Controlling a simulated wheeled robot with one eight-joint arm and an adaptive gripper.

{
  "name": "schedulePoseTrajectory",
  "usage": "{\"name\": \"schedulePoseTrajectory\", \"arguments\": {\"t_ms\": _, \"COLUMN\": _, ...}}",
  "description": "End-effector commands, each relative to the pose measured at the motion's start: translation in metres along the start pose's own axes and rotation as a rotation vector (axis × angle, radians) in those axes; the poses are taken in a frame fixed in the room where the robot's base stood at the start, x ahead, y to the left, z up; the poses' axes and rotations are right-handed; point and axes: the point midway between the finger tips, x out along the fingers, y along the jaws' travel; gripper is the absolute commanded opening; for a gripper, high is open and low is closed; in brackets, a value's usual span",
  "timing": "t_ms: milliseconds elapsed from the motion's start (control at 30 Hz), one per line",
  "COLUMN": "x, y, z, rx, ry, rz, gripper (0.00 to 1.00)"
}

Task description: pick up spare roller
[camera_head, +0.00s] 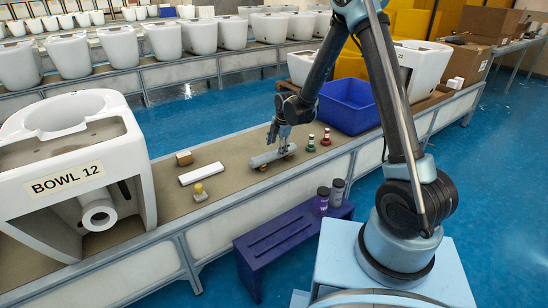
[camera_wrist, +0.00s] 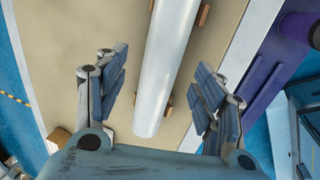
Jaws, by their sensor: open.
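The spare roller (camera_head: 262,159) is a pale grey cylinder lying on the beige conveyor top. In the wrist view the roller (camera_wrist: 166,65) runs lengthwise between my two fingers. Small brown wooden blocks (camera_wrist: 203,15) sit against its sides. My gripper (camera_head: 284,142) points down over the roller's right part. In the wrist view my gripper (camera_wrist: 158,88) is open, with one finger on each side of the roller and gaps visible between. The fingers in the head view partly hide the roller.
A white bar (camera_head: 201,174), a yellow-topped knob (camera_head: 200,192) and a cardboard block (camera_head: 184,158) lie left of the roller. Red and green pieces (camera_head: 326,137) and a blue bin (camera_head: 347,107) stand right. Bowl 12 (camera_head: 75,170) occupies the left; a purple rack (camera_head: 285,238) stands in front.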

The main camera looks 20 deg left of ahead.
Motion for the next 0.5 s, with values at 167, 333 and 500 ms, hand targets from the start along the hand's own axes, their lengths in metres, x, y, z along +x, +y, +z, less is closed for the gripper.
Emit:
{"name": "schedulePoseTrajectory", "arguments": {"t_ms": 167, "x": 0.021, "y": -0.001, "z": 0.0, "rx": 0.0, "ry": 0.0, "rz": 0.0, "gripper": 0.62}}
{"name": "schedulePoseTrajectory", "arguments": {"t_ms": 333, "x": 0.037, "y": -0.002, "z": 0.0, "rx": 0.0, "ry": 0.0, "rz": 0.0, "gripper": 0.62}}
{"name": "schedulePoseTrajectory", "arguments": {"t_ms": 500, "x": 0.045, "y": -0.002, "z": 0.0, "rx": 0.0, "ry": 0.0, "rz": 0.0, "gripper": 0.62}}
